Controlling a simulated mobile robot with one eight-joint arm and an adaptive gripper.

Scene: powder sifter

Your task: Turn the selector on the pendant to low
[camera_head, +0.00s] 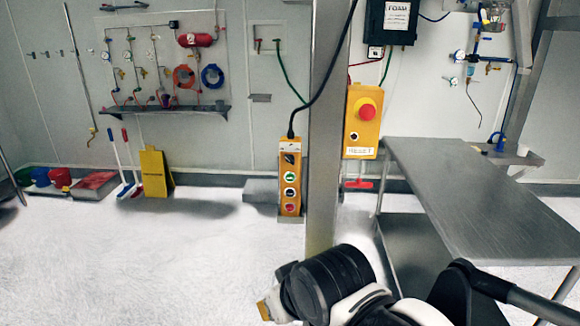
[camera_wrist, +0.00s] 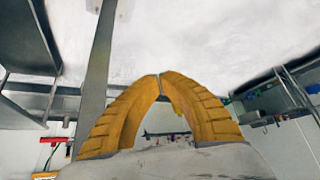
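The pendant (camera_head: 290,178) is a narrow yellow box hanging upright from a black cable, left of a grey metal post in the head view. A dark selector (camera_head: 290,159) sits near its top, above a green, a black and a red button. The selector's setting is too small to read. My gripper (camera_head: 265,309) is low in the head view, in front of the post and apart from the pendant, partly hidden by my wrist. In the wrist view its yellow fingers (camera_wrist: 160,77) meet at the tips with nothing between them. I cannot make out the pendant there.
The metal post (camera_head: 322,150) stands just right of the pendant. A larger yellow box with a red emergency button (camera_head: 365,115) is right of the post. A steel table (camera_head: 480,190) fills the right side. The floor (camera_head: 150,255) at left is clear in front of a yellow sign (camera_head: 154,174).

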